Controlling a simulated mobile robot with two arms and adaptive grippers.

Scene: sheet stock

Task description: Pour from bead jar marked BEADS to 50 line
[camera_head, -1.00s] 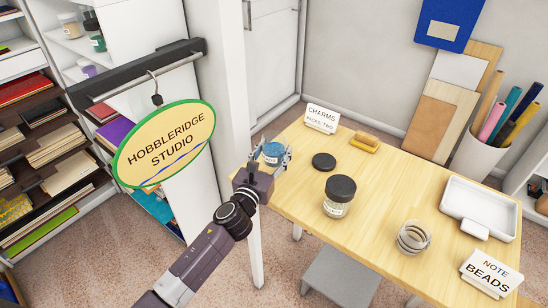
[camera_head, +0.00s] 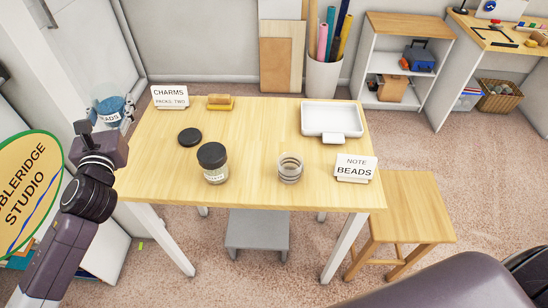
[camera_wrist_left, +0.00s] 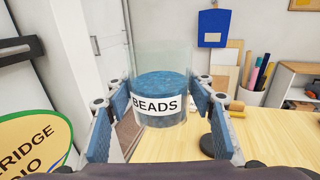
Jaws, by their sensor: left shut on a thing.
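My left gripper (camera_head: 106,122) is shut on the bead jar (camera_head: 111,106), a clear open jar with blue beads and a BEADS label. It is held upright off the table's left edge. The left wrist view shows the jar (camera_wrist_left: 160,88) between the fingers, about half full. A clear glass with dark lines (camera_head: 290,168) stands on the table near the NOTE BEADS card (camera_head: 355,169); its markings are too small to read. A black lid (camera_head: 190,137) lies flat on the table. My right gripper is not in view.
A black-lidded jar (camera_head: 213,163) stands left of the glass. A white tray (camera_head: 318,108), a yellow-brown block (camera_head: 220,102) and a CHARMS card (camera_head: 170,97) are on the table (camera_head: 255,125). A hanging oval sign (camera_head: 27,190) is at the left. A stool (camera_head: 412,205) stands right.

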